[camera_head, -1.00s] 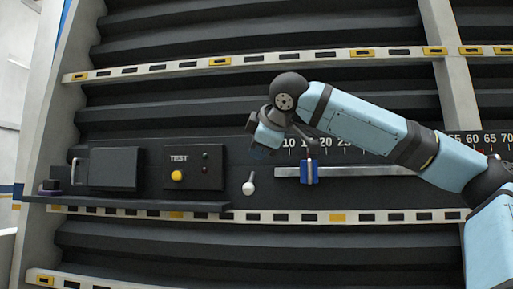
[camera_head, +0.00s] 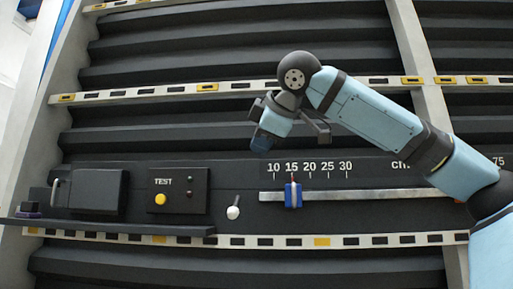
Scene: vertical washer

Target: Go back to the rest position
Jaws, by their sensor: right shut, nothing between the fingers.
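My right gripper (camera_head: 262,144) is shut and empty. It hangs in front of the dark slats, just above the control panel's top edge and left of the scale's "10". My right arm reaches in from the lower right, bent at a dark round joint. My left gripper is not in view. Below the gripper, a blue slider (camera_head: 293,195) sits on a pale horizontal rail (camera_head: 370,195), near the "15" mark. A white-tipped lever (camera_head: 233,212) stands left of the rail. Nothing touches the gripper.
A TEST box (camera_head: 180,190) with a yellow button (camera_head: 160,199) and two small lamps is left of the lever. A dark box with a handle (camera_head: 97,191) stands farther left, above a narrow ledge (camera_head: 110,226). Slotted light strips (camera_head: 190,239) cross the slatted wall.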

